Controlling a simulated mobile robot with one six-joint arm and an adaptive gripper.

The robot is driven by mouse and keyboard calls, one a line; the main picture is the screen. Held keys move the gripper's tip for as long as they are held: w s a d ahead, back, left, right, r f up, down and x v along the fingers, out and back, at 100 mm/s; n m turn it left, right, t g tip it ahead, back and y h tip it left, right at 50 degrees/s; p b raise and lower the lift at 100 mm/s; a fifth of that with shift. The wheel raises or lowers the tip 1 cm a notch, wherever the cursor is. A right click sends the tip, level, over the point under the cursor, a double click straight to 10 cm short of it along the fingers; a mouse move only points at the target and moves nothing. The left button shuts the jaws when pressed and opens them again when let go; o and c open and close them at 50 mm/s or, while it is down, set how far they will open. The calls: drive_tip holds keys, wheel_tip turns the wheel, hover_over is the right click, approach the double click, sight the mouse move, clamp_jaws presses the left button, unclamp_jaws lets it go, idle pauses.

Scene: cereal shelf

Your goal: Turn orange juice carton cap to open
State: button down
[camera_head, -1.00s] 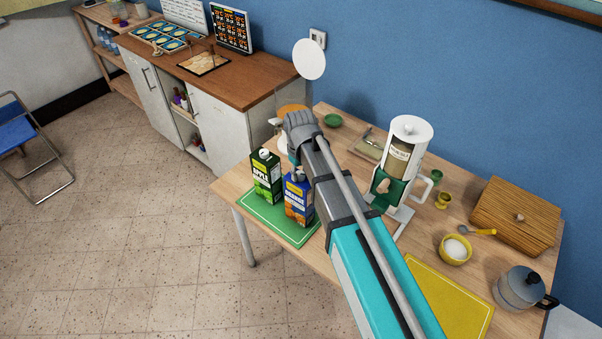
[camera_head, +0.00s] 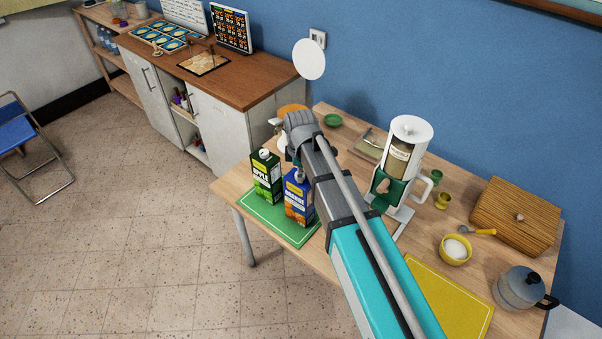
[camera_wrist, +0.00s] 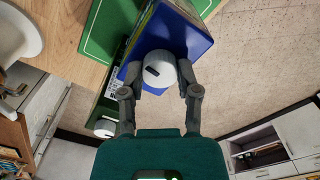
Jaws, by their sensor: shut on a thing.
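The orange juice carton (camera_head: 299,202), blue with an orange picture, stands upright on a green mat (camera_head: 294,231). In the wrist view its blue top (camera_wrist: 185,32) shows below my gripper. Its round white cap (camera_wrist: 159,66), with a dark slot mark, sits between my two grey fingers. My gripper (camera_wrist: 160,74) is shut on this cap, one finger on each side. In the head view my arm partly hides the cap and fingers.
A green apple juice carton (camera_head: 266,180) with a white cap stands close on the left. A white and green dispenser (camera_head: 402,165) stands right of my arm. A sugar bowl (camera_head: 455,249), moka pot (camera_head: 521,288) and wooden box (camera_head: 515,214) are further right.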

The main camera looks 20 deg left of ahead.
drive_tip(key=shift+n, duration=0.6)
drive_tip(key=shift+c, duration=1.5)
unclamp_jaws()
drive_tip(key=shift+r, duration=0.1)
